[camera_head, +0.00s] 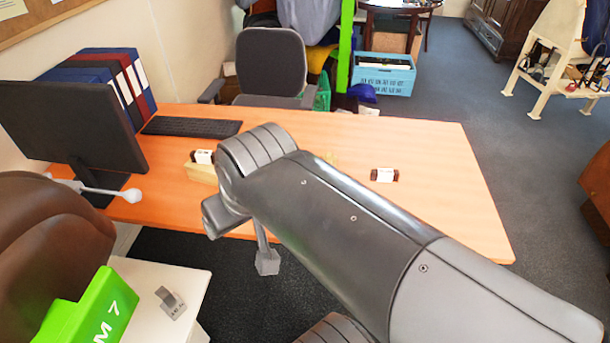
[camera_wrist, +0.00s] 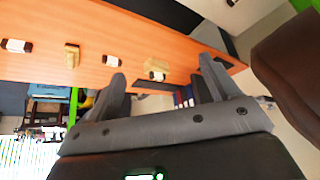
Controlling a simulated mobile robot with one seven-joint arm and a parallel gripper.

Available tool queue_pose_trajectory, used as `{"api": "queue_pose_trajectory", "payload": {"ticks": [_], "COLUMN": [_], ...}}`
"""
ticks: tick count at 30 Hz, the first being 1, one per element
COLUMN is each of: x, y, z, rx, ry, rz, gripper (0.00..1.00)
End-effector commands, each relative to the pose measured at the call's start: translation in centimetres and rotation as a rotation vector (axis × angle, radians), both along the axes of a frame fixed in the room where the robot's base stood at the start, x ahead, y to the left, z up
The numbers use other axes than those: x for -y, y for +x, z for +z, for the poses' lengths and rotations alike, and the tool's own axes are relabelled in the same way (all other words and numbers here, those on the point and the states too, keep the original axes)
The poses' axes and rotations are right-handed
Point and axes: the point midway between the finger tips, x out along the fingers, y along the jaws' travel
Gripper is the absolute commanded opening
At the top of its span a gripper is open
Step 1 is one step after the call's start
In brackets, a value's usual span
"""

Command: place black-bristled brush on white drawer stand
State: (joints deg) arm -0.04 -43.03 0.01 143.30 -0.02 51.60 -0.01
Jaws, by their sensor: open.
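A tan block-like object (camera_wrist: 72,55), possibly the brush, lies on the orange desk in the wrist view. A small yellowish part (camera_head: 330,158) shows just past my arm in the head view. Its bristles cannot be made out. A white stand (camera_head: 190,283), probably the drawer stand, is at lower left in the head view, beside the desk. A grey metal piece (camera_head: 170,302) and a green box (camera_head: 88,312) are on or over it. My gripper (camera_wrist: 162,68) is open and empty, apart from the desk objects.
The desk (camera_head: 440,215) also holds a monitor (camera_head: 70,125), a keyboard (camera_head: 192,126), a dark, white-labelled bottle (camera_head: 384,175) and a wooden block (camera_head: 201,173) with another bottle (camera_head: 203,157). The desk's right side is clear.

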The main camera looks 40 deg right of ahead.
Motion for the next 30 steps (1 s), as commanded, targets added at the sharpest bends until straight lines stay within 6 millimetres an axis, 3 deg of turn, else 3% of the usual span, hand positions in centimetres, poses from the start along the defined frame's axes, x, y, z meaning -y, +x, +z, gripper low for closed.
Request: {"api": "queue_pose_trajectory", "payload": {"ticks": [7,11,20,30], "x": [0.3,1.6,8.0,17.6], "y": [0.6,2.7,10.6,18.4], "z": [0.1,0.3,-0.5,-4.6], "rx": [-0.003,-0.014,-0.051,-0.086], "ry": [-0.005,-0.026,-0.087,-0.106], "rz": [-0.015,-0.07,-0.257,-0.438], "gripper": [0.8,0.8,0.8,0.8]}}
